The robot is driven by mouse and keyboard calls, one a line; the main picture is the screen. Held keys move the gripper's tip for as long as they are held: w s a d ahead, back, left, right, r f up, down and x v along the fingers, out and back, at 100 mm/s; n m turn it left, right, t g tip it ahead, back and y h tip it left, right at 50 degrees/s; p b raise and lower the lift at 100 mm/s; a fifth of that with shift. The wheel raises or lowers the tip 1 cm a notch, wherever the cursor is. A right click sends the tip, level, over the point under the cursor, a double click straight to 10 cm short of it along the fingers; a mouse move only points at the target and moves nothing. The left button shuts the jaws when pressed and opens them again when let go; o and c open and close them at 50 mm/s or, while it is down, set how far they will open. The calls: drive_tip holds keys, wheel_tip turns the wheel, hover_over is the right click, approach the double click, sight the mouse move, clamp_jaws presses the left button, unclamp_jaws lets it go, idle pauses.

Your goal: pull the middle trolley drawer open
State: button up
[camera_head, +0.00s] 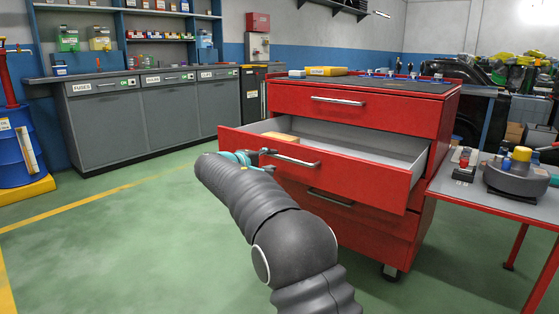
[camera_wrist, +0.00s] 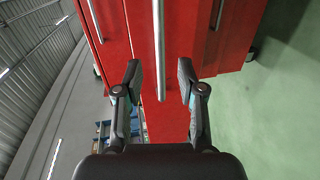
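The red trolley (camera_head: 375,98) stands in the middle of the head view. Its middle drawer (camera_head: 340,173), just below the top drawer, is pulled well out and shows its grey inside. A small orange-yellow box (camera_head: 280,136) lies in it at the left. My gripper (camera_head: 262,156) is at the left end of that drawer's bar handle (camera_head: 298,161). In the wrist view, my gripper (camera_wrist: 159,75) is open, with the handle bar (camera_wrist: 159,60) between its fingers and a visible gap on both sides.
The top drawer (camera_head: 350,107) and the lower drawer (camera_head: 335,210) are shut. A red-framed table (camera_head: 490,200) with tools stands close at the right. Grey cabinets (camera_head: 120,120) line the back left. The green floor at left is clear.

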drive_tip(key=shift+v, duration=2.05)
